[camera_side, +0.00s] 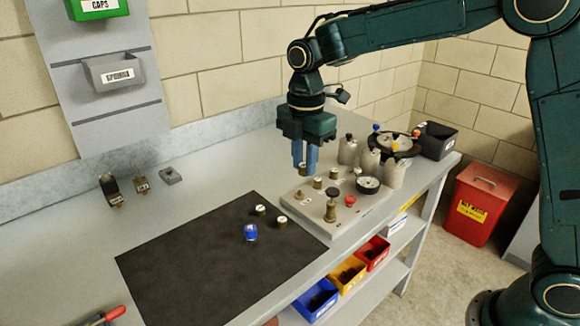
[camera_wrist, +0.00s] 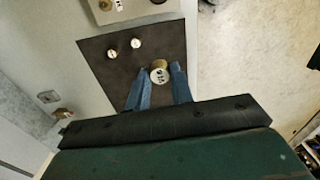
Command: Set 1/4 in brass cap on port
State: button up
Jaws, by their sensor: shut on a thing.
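My gripper (camera_side: 306,168) hangs fingers down over the back left part of the grey fitting block (camera_side: 322,229). Its blue fingers are shut on a brass cap (camera_wrist: 159,72) with a marked pale top, which shows between the fingertips in the wrist view. In the side view the fingers mostly hide this cap. Brass ports (camera_side: 300,195) stand on the block below and near the fingers. I cannot tell the gap between the cap and any port. Two other brass caps with white tops, a left one (camera_side: 260,210) and a right one (camera_side: 282,221), stand on the black mat (camera_side: 190,262).
A blue cap (camera_side: 251,232) stands on the mat. The block carries a gauge (camera_side: 368,185), a red knob (camera_side: 350,201) and a brass valve (camera_side: 330,211). Grey cylinders (camera_side: 348,151) stand behind it. Small fittings (camera_side: 141,185) lie at the back left. The mat's front is clear.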

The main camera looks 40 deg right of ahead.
send_near(300, 191)
jog(key=shift+w+f, duration=0.1)
jog(key=shift+f, duration=0.65)
jog(key=shift+f, duration=0.1)
jog(key=shift+f, duration=1.85)
jog(key=shift+f, duration=1.05)
jog(key=o, duration=1)
jog(key=shift+o, duration=0.6)
